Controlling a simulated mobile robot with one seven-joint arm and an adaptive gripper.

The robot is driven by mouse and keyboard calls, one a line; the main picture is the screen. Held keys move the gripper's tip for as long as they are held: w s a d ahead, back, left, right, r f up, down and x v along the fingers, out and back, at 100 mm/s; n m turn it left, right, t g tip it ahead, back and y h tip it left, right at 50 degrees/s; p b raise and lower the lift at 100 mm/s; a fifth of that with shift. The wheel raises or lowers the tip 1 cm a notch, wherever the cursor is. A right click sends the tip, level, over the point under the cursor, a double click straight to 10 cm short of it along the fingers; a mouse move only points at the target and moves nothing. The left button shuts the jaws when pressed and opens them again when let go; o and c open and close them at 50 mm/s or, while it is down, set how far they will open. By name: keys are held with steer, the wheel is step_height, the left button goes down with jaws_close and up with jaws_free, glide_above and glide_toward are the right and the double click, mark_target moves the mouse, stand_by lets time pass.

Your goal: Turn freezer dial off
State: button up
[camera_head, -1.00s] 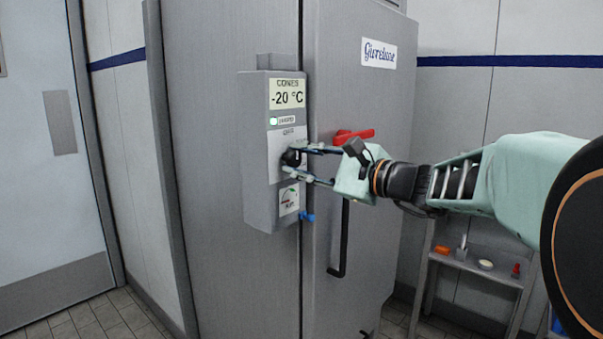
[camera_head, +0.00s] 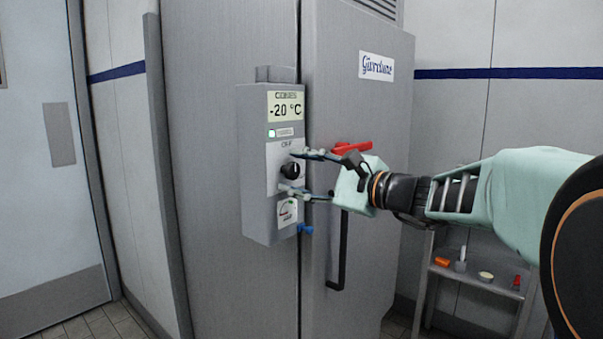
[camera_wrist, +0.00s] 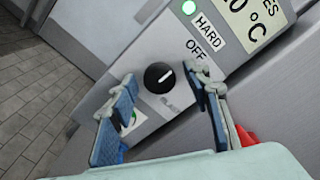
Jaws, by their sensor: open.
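The black dial (camera_head: 291,170) is on the grey control box (camera_head: 262,215) on the freezer front (camera_head: 230,60). My gripper (camera_head: 303,172) is open in front of the box, one finger above the dial and one below. In the wrist view its blue-padded fingers (camera_wrist: 160,88) are on either side of the dial, with visible gaps.
A display (camera_head: 285,106) reads -20 °C, with a green light (camera_head: 271,133) below. A gauge (camera_head: 287,212) and blue lever (camera_head: 305,229) are below the dial. A red handle (camera_head: 352,147) and black door handle (camera_head: 338,260) are close by. A small shelf (camera_head: 470,281) stands right.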

steer(key=v, duration=1.2)
steer(key=shift+f, duration=0.1)
